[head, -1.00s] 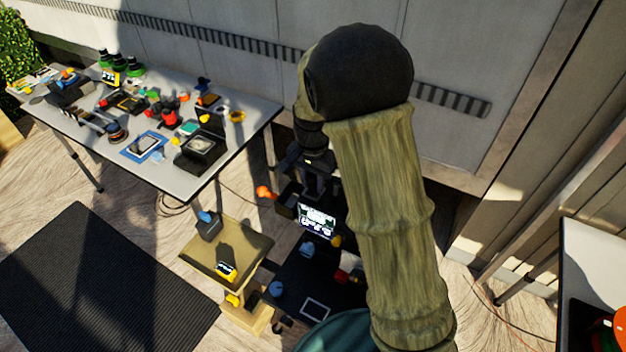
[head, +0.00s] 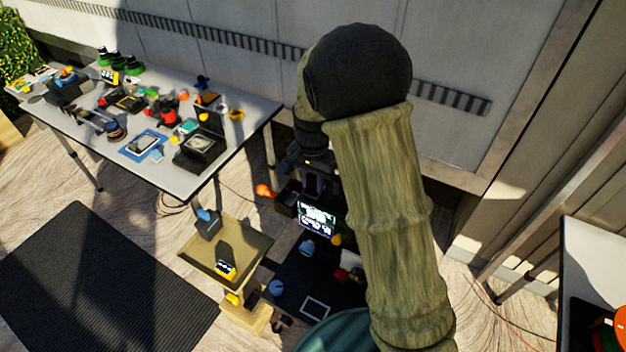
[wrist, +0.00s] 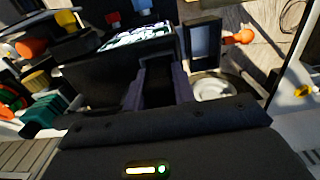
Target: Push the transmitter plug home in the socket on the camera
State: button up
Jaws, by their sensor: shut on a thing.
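My gripper (wrist: 160,92) has two purple-grey fingers, shut on a dark block (wrist: 158,82) between them. This dark block is probably the transmitter plug, though its shape is mostly lost in shadow. In the head view my gripper (head: 314,186) points down, partly covered by my arm, just behind a dark unit with a lit screen (head: 317,219). That unit seems to be the camera; its dark side (wrist: 95,85) and bright screen (wrist: 140,36) show in the wrist view, close to the fingertips. The socket is hidden, and I cannot tell how far in the plug sits.
The dark cart top (head: 290,265) carries several small coloured items. An orange knob (head: 265,191) sticks out beside the unit. A crowded white table (head: 80,125) stands at the left, a wall behind.

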jog(key=shift+s+f, duration=0.15)
jog(key=shift+f, duration=0.1)
